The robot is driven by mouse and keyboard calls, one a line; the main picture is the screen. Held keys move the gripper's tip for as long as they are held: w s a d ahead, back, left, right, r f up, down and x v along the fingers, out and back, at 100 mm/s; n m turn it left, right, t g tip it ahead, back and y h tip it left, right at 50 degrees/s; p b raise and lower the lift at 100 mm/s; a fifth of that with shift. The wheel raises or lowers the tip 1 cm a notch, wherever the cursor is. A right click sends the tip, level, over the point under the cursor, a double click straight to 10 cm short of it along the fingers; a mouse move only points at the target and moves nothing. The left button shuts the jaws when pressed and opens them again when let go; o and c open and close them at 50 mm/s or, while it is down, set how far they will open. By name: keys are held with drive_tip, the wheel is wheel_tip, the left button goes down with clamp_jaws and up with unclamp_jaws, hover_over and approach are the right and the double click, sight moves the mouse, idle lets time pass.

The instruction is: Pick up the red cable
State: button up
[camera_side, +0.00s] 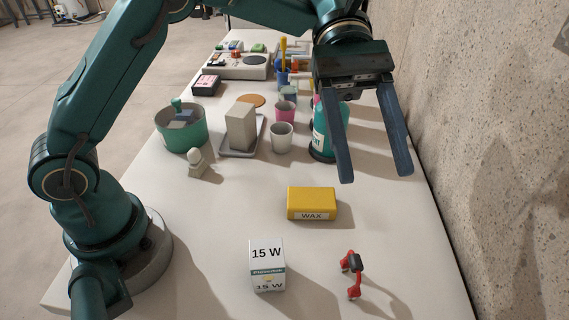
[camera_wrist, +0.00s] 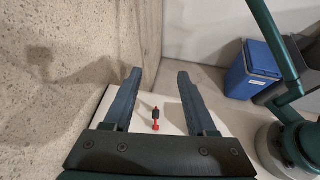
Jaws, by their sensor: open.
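The red cable (camera_side: 353,277) is a short red piece with a dark grey part at its upper end. It is on the white table near the front right in the side view. In the wrist view the red cable (camera_wrist: 156,121) shows small between my fingers, well beyond them. My gripper (camera_side: 375,178) is open and empty, with its fingers pointing down. It is high above the table, behind the cable in the side view and apart from it. My gripper also shows in the wrist view (camera_wrist: 158,75).
A yellow WAX box (camera_side: 311,203) and a white 15 W box (camera_side: 267,265) stand near the cable. A teal bottle (camera_side: 322,140) is behind my fingers. Cups, a green bowl (camera_side: 181,128) and a grey block (camera_side: 241,126) stand farther back. A concrete wall (camera_side: 480,110) runs along the right.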

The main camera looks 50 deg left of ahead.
sight(355, 261)
drive_tip(key=shift+n+g+h, duration=0.3)
drive_tip(key=shift+g+h, duration=0.1)
drive_tip(key=f, duration=1.6)
drive_tip(key=shift+w+d+f, duration=0.2)
drive_tip(key=shift+w+d, duration=0.1)
drive_tip(key=shift+d, duration=0.1)
drive_tip(key=shift+s+d+f, duration=0.1)
drive_tip(key=shift+f, duration=0.1)
drive_tip(key=shift+x, duration=2.45)
clamp_jaws()
